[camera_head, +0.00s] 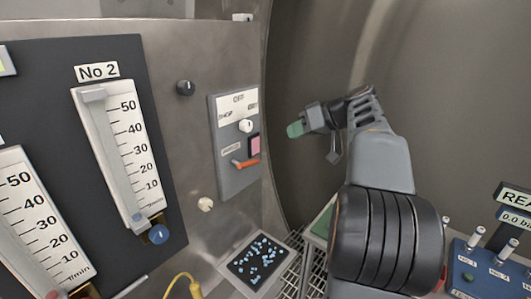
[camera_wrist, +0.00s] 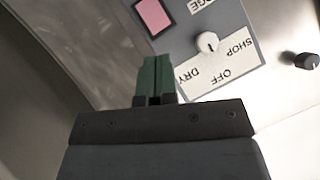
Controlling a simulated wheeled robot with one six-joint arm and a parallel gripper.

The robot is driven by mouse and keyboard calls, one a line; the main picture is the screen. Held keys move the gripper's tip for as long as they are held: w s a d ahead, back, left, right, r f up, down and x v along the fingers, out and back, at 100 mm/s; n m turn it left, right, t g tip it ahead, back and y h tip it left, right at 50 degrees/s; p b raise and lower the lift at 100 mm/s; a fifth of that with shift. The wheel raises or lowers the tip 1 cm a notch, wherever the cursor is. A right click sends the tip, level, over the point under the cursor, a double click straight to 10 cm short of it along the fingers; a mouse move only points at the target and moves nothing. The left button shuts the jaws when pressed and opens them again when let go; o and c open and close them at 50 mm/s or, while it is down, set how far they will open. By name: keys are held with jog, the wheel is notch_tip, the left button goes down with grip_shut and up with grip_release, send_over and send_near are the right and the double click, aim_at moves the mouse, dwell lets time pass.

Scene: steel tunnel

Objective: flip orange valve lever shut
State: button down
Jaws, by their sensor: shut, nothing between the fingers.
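The orange lever (camera_head: 246,163) is small and sits low on a grey switch panel (camera_head: 228,182), on the steel wall. It lies nearly level, tilted slightly up to the right. My gripper (camera_head: 294,129) has green fingertips and is shut and empty. It hangs in the air to the right of the panel in the head view, apart from the lever. In the wrist view the green fingers (camera_wrist: 156,76) are together, in front of the panel (camera_wrist: 238,60) with its white knob (camera_wrist: 207,42) and pink square (camera_wrist: 154,15). The lever does not show in the wrist view.
A flow gauge (camera_head: 120,150) marked No 2 stands on a dark board at left. A black knob (camera_head: 185,88) and a white knob (camera_head: 205,204) stick out near the panel. Below lie a dark tablet (camera_head: 258,262) and a yellow cable (camera_head: 193,288). A blue switch box (camera_head: 487,270) is at right.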

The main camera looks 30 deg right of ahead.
jog(key=s+f+p+x, duration=0.1)
jog(key=f+p+x, duration=0.1)
jog(key=x, duration=0.9)
jog(key=shift+s+a+p, duration=0.2)
jog(key=shift+s+p, duration=0.05)
jog(key=shift+p, duration=0.15)
jog(key=shift+f, duration=0.15)
